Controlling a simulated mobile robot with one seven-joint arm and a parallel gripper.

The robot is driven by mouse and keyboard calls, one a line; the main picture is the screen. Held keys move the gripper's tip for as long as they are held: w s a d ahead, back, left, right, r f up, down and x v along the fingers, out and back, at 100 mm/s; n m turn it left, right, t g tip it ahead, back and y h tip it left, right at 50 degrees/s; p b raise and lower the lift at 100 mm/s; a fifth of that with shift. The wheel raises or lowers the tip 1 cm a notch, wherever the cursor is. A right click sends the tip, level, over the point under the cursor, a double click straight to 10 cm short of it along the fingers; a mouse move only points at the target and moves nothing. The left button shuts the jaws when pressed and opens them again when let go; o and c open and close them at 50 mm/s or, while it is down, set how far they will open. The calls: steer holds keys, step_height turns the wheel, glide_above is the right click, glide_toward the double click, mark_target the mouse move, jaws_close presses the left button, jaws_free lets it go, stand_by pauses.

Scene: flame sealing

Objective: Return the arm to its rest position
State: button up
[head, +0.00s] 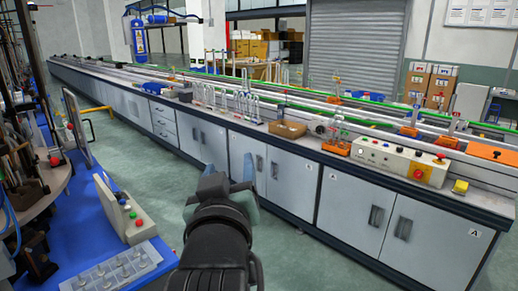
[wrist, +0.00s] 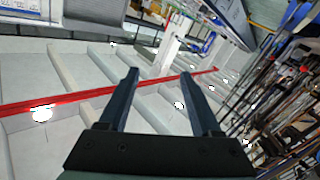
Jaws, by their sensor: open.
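My gripper (head: 218,178) shows in the lower middle of the head view, at the end of my dark arm. It is raised in front of the long grey bench and touches nothing that I can see. In the wrist view my gripper (wrist: 158,88) has its two dark fingers spread apart, with nothing between them. Past the fingers the wrist view shows pale panels crossed by a red line (wrist: 80,97), and the view is strongly tilted.
A blue-topped table (head: 85,235) with a clear tray (head: 112,268) stands at left. Green floor (head: 150,180) lies between.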

steer(key=s+d+r+m+t+p, duration=0.15)
steer(key=s+r+t, duration=0.35)
steer(key=s+r, duration=0.55)
steer(key=s+d+r+m+t, duration=0.25)
steer(key=s+r+t, duration=0.35)
steer(key=r, duration=0.8)
step_height(320, 180, up, 10)
steer(key=g+p, duration=0.1)
steer(key=p, duration=0.9)
steer(key=shift+d+h+p, duration=0.3)
steer(key=shift+p, duration=0.05)
steer(key=shift+s, duration=0.1)
